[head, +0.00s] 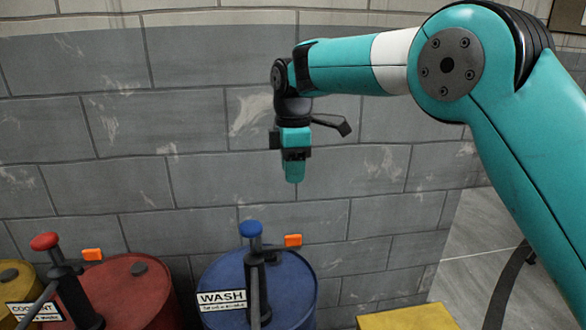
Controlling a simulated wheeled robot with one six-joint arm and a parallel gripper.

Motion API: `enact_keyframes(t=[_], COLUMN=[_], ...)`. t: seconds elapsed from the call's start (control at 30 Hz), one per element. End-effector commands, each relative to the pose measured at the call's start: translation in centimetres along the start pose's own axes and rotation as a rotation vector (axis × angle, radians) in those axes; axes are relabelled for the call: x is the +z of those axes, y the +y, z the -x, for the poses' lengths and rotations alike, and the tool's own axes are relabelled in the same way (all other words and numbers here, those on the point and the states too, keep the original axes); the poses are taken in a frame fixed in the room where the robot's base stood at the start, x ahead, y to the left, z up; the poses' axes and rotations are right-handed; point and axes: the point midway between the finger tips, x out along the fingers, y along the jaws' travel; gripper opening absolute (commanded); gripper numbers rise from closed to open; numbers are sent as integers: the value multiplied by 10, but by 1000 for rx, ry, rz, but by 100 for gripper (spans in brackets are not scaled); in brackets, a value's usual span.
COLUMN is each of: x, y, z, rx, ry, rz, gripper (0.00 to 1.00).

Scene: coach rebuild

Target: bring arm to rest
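My gripper (293,172) hangs from my teal and white arm in the upper middle of the head view. It points down in front of the grey block wall, above the blue drum. It is seen edge-on, so the gap between its fingers is hidden and I cannot tell whether it is open or shut. Nothing is seen hanging from it.
A blue drum (296,290) with a blue-topped pump (251,229) and a WASH label (222,300) stands below. A red drum (140,290) with a red-topped pump (45,241) stands left, beside a yellow drum (15,285). A yellow surface (405,318) shows bottom right.

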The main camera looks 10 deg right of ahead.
Motion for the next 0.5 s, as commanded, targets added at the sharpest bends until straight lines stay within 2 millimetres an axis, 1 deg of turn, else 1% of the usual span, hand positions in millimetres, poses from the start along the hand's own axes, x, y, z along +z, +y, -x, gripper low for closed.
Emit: enact_keyframes(t=[0.23, 0.33, 0.37, 0.43, 0.47, 0.5], x=[0, 6, 8, 17, 22, 28], y=[-1, -9, -14, -32, -42, -58], z=[1, 6, 9, 17, 21, 25], rx=[1, 5, 7, 12, 13, 14], ry=[1, 7, 11, 27, 36, 50], rz=[-3, -35, -52, -116, -150, -202], gripper=[38, 38, 38, 38, 38, 38])
